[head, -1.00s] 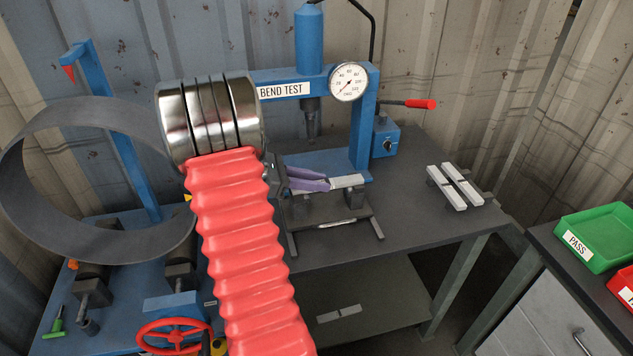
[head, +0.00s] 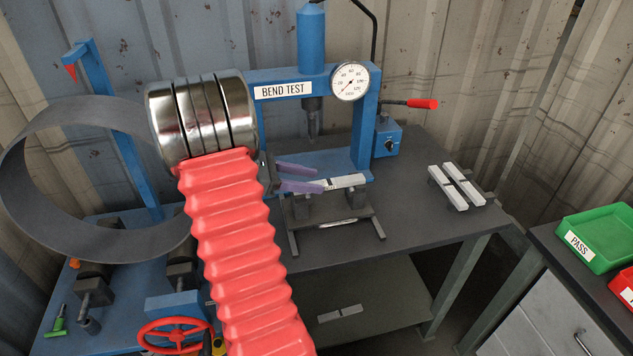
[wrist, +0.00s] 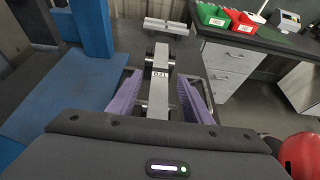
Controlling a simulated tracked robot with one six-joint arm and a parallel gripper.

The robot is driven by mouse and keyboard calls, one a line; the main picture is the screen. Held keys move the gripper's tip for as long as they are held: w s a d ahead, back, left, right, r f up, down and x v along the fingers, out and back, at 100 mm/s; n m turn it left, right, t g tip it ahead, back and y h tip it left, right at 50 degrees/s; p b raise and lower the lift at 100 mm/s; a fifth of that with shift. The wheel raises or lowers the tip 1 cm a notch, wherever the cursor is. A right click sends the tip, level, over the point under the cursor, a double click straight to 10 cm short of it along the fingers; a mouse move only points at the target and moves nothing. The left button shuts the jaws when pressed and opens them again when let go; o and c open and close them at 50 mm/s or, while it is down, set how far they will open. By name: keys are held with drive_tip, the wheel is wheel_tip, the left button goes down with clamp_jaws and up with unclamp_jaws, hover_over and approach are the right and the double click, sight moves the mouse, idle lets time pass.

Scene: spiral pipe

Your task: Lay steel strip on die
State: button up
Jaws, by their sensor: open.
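A light grey steel strip (head: 346,181) lies across the supports of the dark die (head: 325,208) under the blue press. In the wrist view the strip (wrist: 159,90) runs away from me between the two purple fingers and bears a small label. My gripper (head: 322,178) has its purple fingers open at the strip's left part. In the wrist view my gripper (wrist: 160,98) shows a finger on each side of the strip, with gaps between. Part of the strip's near end is hidden by my gripper's body.
The blue bend-test press (head: 311,40) with its dial (head: 349,82) stands behind the die. More strips (head: 455,187) lie on a rack at the bench's right. A green PASS bin (head: 595,238) stands on the right cabinet. A large grey ring (head: 22,215) stands left of my arm.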

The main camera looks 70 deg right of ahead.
drive_tip(key=v, duration=1.1)
drive_tip(key=shift+d, duration=0.1)
idle(0.6)
drive_tip(key=a+f+m+t+y, duration=0.2)
drive_tip(key=a+f+m+t, duration=0.15)
drive_tip(key=a+f, duration=0.3)
drive_tip(key=w+a+m+t+y, duration=0.25)
drive_tip(key=w+a+t, duration=0.2)
drive_tip(key=a, duration=0.75)
drive_tip(key=a+r+t+y, duration=0.1)
drive_tip(key=a+r+t, duration=0.3)
drive_tip(key=a, duration=1)
drive_tip(key=a+r+t+y, duration=0.1)
drive_tip(key=a+r+t, duration=0.4)
drive_tip(key=a, duration=0.9)
wheel_tip(320, 180, up, 3)
drive_tip(key=shift+s+a+f, duration=0.15)
drive_tip(key=shift+s+a, duration=0.05)
drive_tip(key=shift+a, duration=0.1)
drive_tip(key=shift+y, duration=0.25)
drive_tip(key=shift+c, duration=0.2)
